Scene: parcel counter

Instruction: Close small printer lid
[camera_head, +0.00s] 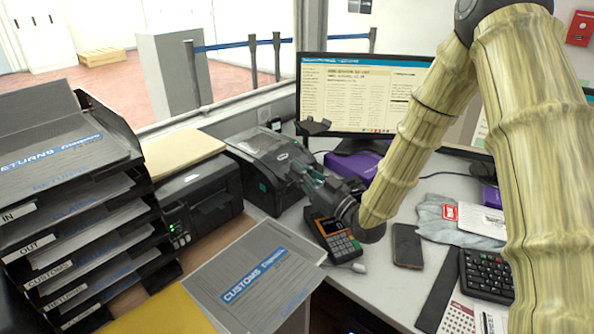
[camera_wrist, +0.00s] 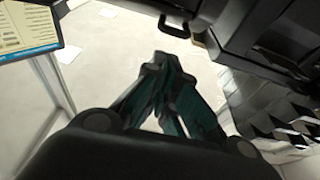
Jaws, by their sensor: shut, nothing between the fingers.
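The small printer (camera_head: 257,160) is a dark boxy unit on the counter, left of the monitor. Its lid (camera_head: 265,143) forms the top and looks down or nearly so; I cannot tell whether a gap remains. My gripper (camera_head: 298,170) is at the printer's right front side, fingers together and empty, pointing toward it. I cannot tell whether they touch it. In the wrist view my closed fingers (camera_wrist: 163,62) point up the picture over pale counter, and a dark machine body, probably the printer (camera_wrist: 270,40), fills the upper right.
A larger printer (camera_head: 200,205) and a stacked tray (camera_head: 100,220) stand left. The monitor (camera_head: 355,95) is behind my arm. A phone (camera_head: 407,246), cloth (camera_head: 440,220) and keyboard (camera_head: 487,275) lie right.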

